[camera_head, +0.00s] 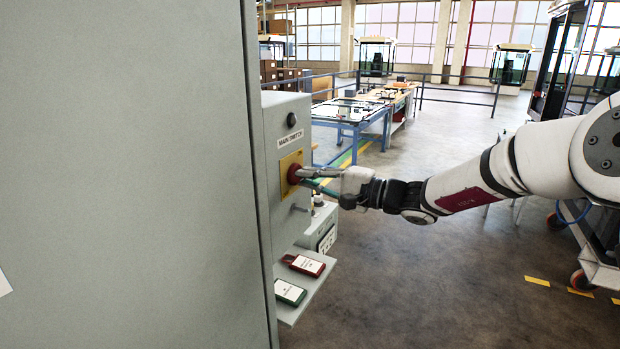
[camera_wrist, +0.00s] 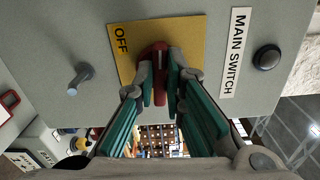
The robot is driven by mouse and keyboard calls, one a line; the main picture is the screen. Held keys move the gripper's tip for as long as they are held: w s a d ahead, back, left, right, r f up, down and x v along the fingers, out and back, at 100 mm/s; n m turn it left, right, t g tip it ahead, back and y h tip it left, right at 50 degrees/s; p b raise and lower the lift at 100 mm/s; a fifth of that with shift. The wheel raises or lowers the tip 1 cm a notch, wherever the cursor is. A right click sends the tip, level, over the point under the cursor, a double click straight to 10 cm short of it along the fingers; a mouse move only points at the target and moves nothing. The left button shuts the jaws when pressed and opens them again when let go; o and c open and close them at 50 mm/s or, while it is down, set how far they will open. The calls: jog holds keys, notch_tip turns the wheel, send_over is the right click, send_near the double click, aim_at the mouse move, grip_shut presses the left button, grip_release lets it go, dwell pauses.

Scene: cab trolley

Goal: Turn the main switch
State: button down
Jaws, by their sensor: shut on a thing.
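The main switch is a red rotary handle (camera_head: 293,174) on a yellow plate (camera_head: 285,165), on the side face of a grey cabinet box (camera_head: 270,130). A "MAIN SWITCH" label (camera_head: 290,139) sits above it. My gripper (camera_head: 305,172) reaches in from the right and is shut on the red handle. In the wrist view, the red handle (camera_wrist: 158,58) stands between my gripper's fingertips (camera_wrist: 160,85), with the word OFF readable on the yellow plate (camera_wrist: 125,45). The fingers hide part of the handle and plate.
A black round button (camera_head: 291,120) is above the label, and a grey peg (camera_wrist: 82,76) sticks out below the plate. A large grey panel (camera_head: 120,170) fills the left.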

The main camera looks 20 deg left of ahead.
jog(key=shift+f+n, duration=0.15)
jog(key=shift+n, duration=0.55)
jog(key=c, duration=1.7)
grip_release()
jog(key=shift+o, duration=0.2)
jog(key=s+d, duration=0.1)
jog(key=d, duration=1.1)
